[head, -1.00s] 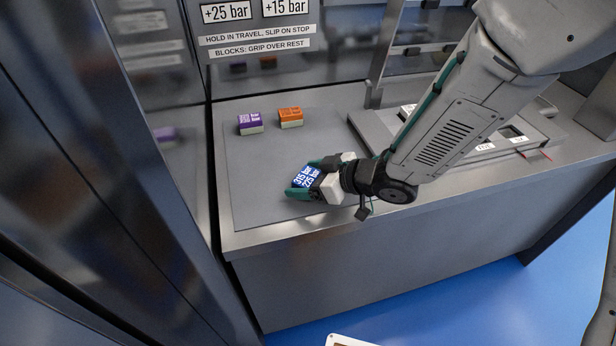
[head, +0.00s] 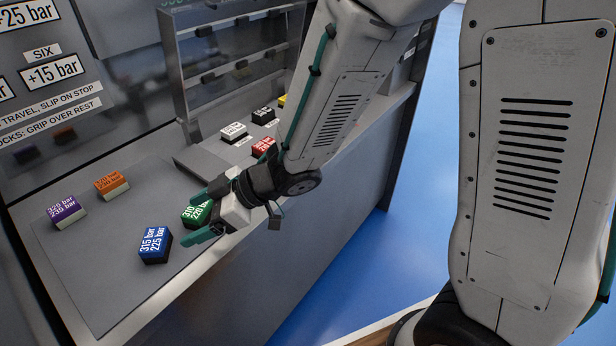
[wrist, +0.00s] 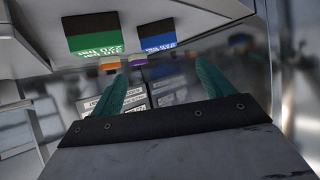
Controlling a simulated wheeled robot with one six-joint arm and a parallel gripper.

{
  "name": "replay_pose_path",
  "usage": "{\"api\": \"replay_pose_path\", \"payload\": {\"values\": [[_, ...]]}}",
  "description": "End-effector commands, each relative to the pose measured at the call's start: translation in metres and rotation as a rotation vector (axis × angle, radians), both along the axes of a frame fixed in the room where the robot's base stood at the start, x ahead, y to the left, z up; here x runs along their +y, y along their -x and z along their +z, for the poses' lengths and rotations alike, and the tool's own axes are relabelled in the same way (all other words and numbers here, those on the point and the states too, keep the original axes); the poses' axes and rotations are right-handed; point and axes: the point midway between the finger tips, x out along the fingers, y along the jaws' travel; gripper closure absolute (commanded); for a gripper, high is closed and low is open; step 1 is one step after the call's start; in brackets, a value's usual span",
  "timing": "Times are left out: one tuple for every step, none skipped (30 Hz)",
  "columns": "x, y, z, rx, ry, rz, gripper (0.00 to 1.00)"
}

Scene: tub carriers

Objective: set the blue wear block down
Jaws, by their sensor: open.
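The blue wear block (head: 155,246), marked 315 bar / 225 bar, rests flat on the grey mat in the head view. My gripper (head: 192,215) is open, to the right of the blue block and apart from it, with nothing held. A green block (head: 195,214) shows between its fingers in the head view, partly hidden by them. In the wrist view the open fingers (wrist: 160,68) show below the green block (wrist: 93,40) and the blue block (wrist: 158,38), which stand side by side with a gap.
A purple block (head: 65,211) and an orange block (head: 111,184) rest at the mat's far left. A raised tray to the right carries a white block (head: 233,132), a black block (head: 263,115) and a red block (head: 263,147). The mat's front left (head: 105,305) is clear.

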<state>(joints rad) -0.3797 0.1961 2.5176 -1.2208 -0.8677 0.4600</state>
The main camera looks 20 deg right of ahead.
Motion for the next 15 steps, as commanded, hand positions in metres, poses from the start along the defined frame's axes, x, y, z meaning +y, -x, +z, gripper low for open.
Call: {"api": "replay_pose_path", "payload": {"values": [[0.0,-0.001,0.0,-0.001,0.001,-0.003,0.2],[-0.001,-0.002,0.001,-0.005,0.004,-0.009,0.2],[-0.005,-0.006,0.003,-0.015,0.014,-0.028,0.2],[-0.009,-0.012,0.005,-0.026,0.027,-0.052,0.2],[-0.015,-0.019,0.009,-0.042,0.045,-0.086,0.2],[-0.027,-0.03,0.015,-0.068,0.077,-0.145,0.2],[-0.038,-0.04,0.02,-0.088,0.108,-0.2,0.2],[-0.053,-0.051,0.027,-0.106,0.144,-0.267,0.2],[-0.076,-0.064,0.037,-0.129,0.196,-0.365,0.2],[-0.097,-0.072,0.046,-0.139,0.237,-0.445,0.2],[-0.118,-0.078,0.055,-0.142,0.28,-0.527,0.2],[-0.148,-0.081,0.066,-0.137,0.335,-0.636,0.2],[-0.17,-0.08,0.074,-0.122,0.376,-0.713,0.2],[-0.191,-0.077,0.081,-0.1,0.414,-0.789,0.2],[-0.218,-0.068,0.09,-0.064,0.461,-0.88,0.2]]}}
